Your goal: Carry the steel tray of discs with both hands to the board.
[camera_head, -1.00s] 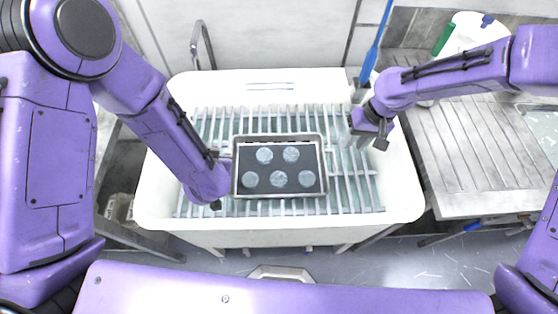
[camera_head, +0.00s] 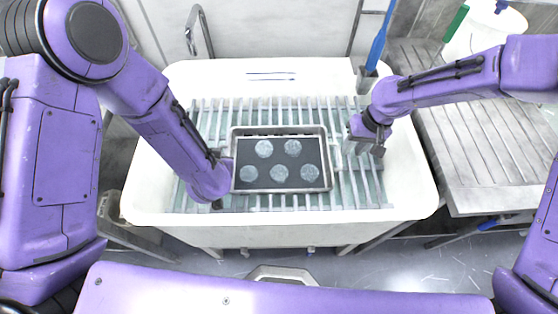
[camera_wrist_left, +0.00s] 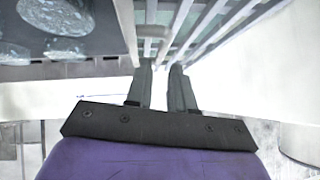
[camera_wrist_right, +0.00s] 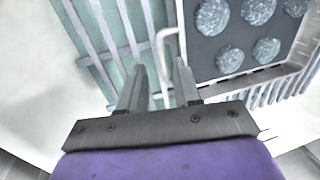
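The steel tray (camera_head: 328,186) lies on the slats of the white basin. It is dark inside and holds several pale round discs (camera_head: 263,149). My left gripper (camera_wrist_left: 161,66) is beside the tray's left end, its fingers hidden in the head view. A slatted draining board (camera_head: 468,135) stands at right.
The white basin (camera_head: 160,190) has a raised rim around the slats (camera_head: 215,118). A tap (camera_head: 193,30) rises behind it. A blue-handled brush (camera_head: 377,45) stands at the back right, near a white bucket (camera_head: 485,35).

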